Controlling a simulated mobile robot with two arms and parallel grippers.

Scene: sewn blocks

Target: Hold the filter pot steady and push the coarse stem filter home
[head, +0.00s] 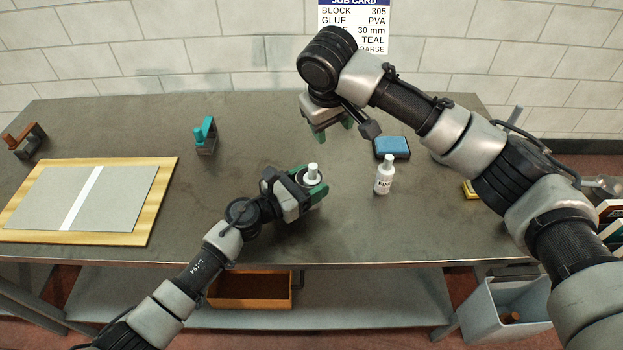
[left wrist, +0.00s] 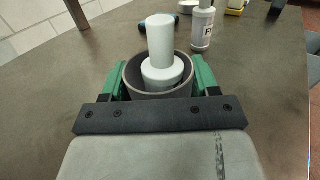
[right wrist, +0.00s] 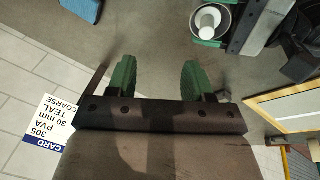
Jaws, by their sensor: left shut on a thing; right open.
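The filter pot (left wrist: 128,80) is a dark grey round cup standing on the table, and my left gripper (head: 312,188) is shut on it from both sides. The coarse stem filter (left wrist: 160,50) is a pale stem with a wider collar, standing upright inside the pot. Its top shows above the rim in the head view (head: 312,169). How deep its lower end sits is hidden by the pot wall. My right gripper (right wrist: 158,78) is open and empty, above the table behind the pot. The pot and filter also show at the top of the right wrist view (right wrist: 208,20).
A white glue bottle (head: 384,176) stands right of the pot, with a blue pad (head: 391,147) behind it. A teal-handled tool (head: 205,135) stands at the back. A wooden board (head: 150,205) with a grey sheet lies at left. The table between board and pot is clear.

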